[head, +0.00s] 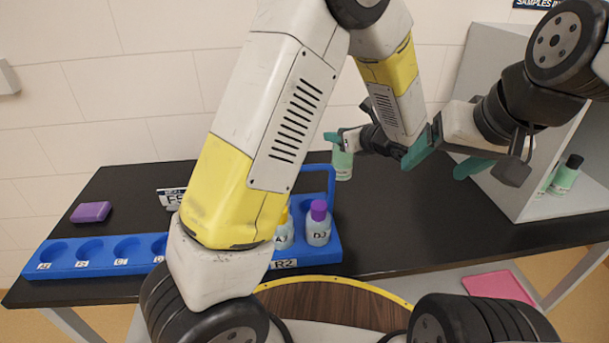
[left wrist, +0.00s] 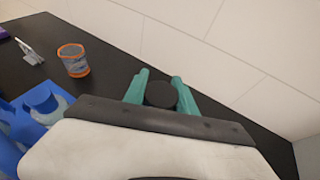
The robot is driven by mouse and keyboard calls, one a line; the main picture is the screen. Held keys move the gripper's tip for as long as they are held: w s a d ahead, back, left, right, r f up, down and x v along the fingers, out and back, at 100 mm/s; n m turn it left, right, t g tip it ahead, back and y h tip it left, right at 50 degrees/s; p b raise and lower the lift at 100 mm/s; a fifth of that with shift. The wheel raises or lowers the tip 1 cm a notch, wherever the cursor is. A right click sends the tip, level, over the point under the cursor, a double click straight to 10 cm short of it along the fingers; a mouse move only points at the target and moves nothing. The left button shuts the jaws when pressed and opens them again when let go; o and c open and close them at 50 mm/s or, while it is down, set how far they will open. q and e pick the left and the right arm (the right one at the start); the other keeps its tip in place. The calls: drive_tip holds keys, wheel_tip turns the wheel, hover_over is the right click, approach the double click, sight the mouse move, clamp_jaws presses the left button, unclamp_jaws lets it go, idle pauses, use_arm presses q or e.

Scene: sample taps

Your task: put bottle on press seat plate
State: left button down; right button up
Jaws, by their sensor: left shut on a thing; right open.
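My left gripper (head: 341,138) is shut on a green bottle (head: 343,163), which it holds roughly upright above the far side of the black table. In the left wrist view the teal fingers of my left gripper (left wrist: 160,82) close around the bottle's dark round cap (left wrist: 161,95); the bottle's body is hidden there. My right gripper (head: 434,168) is open and empty, to the right of the held bottle, its teal fingers apart. I cannot make out the press or its seat plate in either view; my left arm covers much of the table.
A blue rack (head: 100,262) with round holes and a part holding bottles A3 (head: 284,236) and D3 (head: 318,228) stands in front. A purple block (head: 91,212) lies left. An orange-rimmed cup (left wrist: 73,62) stands behind the rack. A white cabinet (head: 497,60) at right holds a green bottle (head: 566,175).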

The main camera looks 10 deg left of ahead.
sight(336, 163)
use_arm(q)
wheel_tip(336, 163, down, 9)
drive_tip(key=shift+r, duration=0.1)
idle(0.3)
drive_tip(key=c, duration=1)
unclamp_jaws()
